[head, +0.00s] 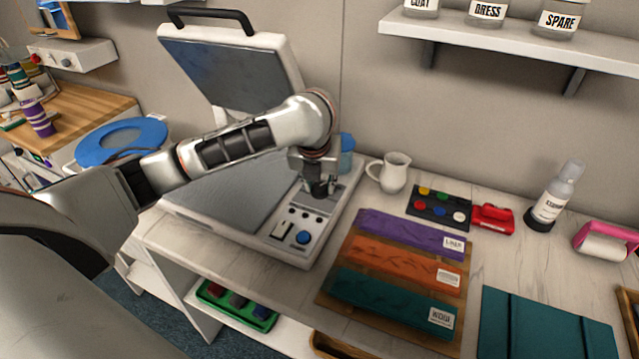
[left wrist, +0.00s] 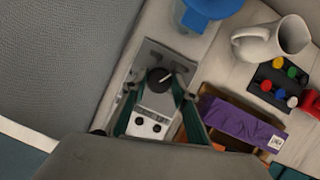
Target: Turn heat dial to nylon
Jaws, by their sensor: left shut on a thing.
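The heat dial (left wrist: 160,80) is a dark round knob with a pale pointer line, on a grey plate of the press's control panel (head: 272,233). In the left wrist view its pointer slants up to the right. My left gripper (head: 320,195) reaches down onto this panel and is shut on the dial, with one finger on each side. In the head view the gripper hides the dial. The dial's markings, nylon included, are too small to read. My right gripper is not in view.
The heat press's raised upper plate (head: 228,75) stands behind my arm. A blue button (head: 303,237) is near the gripper. A white jug (head: 390,172), a blue-lidded container (head: 346,150) and purple, orange and teal cloths (head: 408,233) lie to the right.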

